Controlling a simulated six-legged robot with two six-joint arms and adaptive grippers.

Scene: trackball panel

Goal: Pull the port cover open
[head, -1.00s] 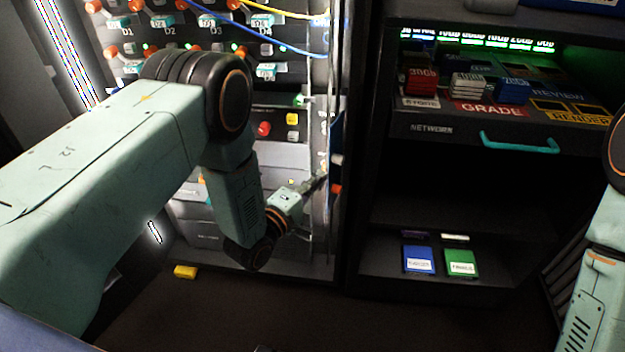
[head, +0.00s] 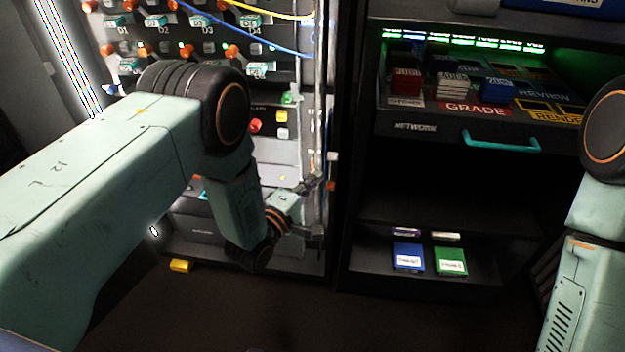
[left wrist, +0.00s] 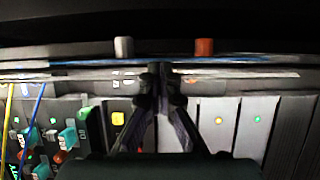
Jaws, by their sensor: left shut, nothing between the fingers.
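The lit equipment rack (head: 290,150) stands at the back left. A pale, upright, clear-looking strip (head: 322,90) runs along its right side; it may be the edge of the port cover, but I cannot tell for certain. My left gripper (head: 318,208) is at this strip, low on the rack. In the left wrist view, the fingers (left wrist: 160,75) converge, shut with nothing between them. Their tips overlap a long pale edge (left wrist: 250,75); contact is unclear. My right gripper is out of view; only part of my right arm shows at the right edge.
A white knob (head: 332,157) and an orange knob (head: 331,186) sit beside the strip. Yellow and blue cables (head: 265,40) cross the rack top. To the right is a dark cabinet with a teal handle (head: 500,144). A yellow block (head: 181,266) lies on the floor.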

